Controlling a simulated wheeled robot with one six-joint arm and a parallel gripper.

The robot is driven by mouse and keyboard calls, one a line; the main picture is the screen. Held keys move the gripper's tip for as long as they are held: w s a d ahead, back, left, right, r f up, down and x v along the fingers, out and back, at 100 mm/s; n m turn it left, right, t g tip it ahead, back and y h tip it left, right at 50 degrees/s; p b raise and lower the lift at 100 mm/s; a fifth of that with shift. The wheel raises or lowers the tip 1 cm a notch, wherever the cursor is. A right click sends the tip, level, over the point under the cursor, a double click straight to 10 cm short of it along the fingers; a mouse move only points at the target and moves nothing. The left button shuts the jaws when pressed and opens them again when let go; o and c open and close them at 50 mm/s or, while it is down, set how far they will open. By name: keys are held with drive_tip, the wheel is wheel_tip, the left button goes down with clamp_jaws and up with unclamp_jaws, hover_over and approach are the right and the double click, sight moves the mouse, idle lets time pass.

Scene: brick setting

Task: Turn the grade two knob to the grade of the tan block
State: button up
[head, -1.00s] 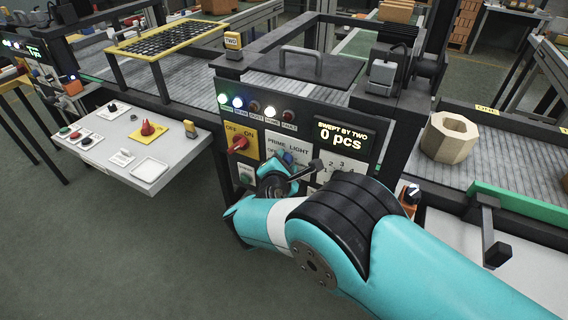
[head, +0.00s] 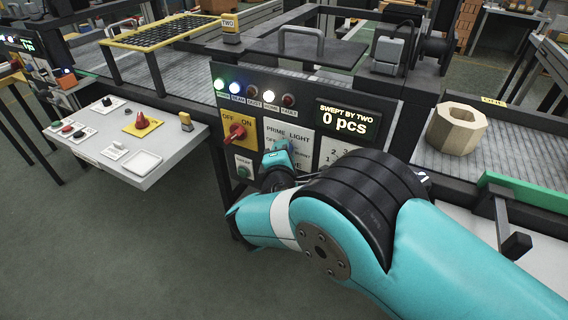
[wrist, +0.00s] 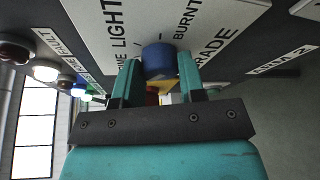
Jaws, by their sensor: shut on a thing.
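The tan block (head: 458,128), an eight-sided ring with a round hole, sits on the conveyor at the right in the head view. The blue grade knob (wrist: 158,60) is on a light plate marked PRIME, LIGHT, BURNT and GRADE. In the wrist view, my gripper (wrist: 158,76) is shut on the knob, with one teal finger on each side. In the head view, my gripper (head: 282,148) covers the knob and part of the plate's lettering. The knob's pointer cannot be made out.
A red OFF/ON switch (head: 236,133) on a yellow plate is just left of the grade plate (head: 303,140). Status lamps (head: 253,91) and the display (head: 348,121) reading 0 pcs are above. A grey control shelf (head: 164,158) juts out at the left.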

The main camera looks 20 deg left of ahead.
drive_tip(key=m+b, duration=0.1)
drive_tip(key=b, duration=0.2)
drive_tip(key=m+t+b, duration=0.1)
drive_tip(key=m+b, duration=0.1)
drive_tip(key=b, duration=0.1)
drive_tip(key=m+t+y+b, duration=0.1)
drive_tip(key=m+b, duration=0.1)
drive_tip(key=b, duration=0.1)
drive_tip(key=shift+f, duration=0.35)
drive_tip(key=shift+r, duration=0.1)
drive_tip(key=o, duration=0.9)
drive_tip(key=shift+m, duration=0.3)
drive_tip(key=shift+o, duration=0.2)
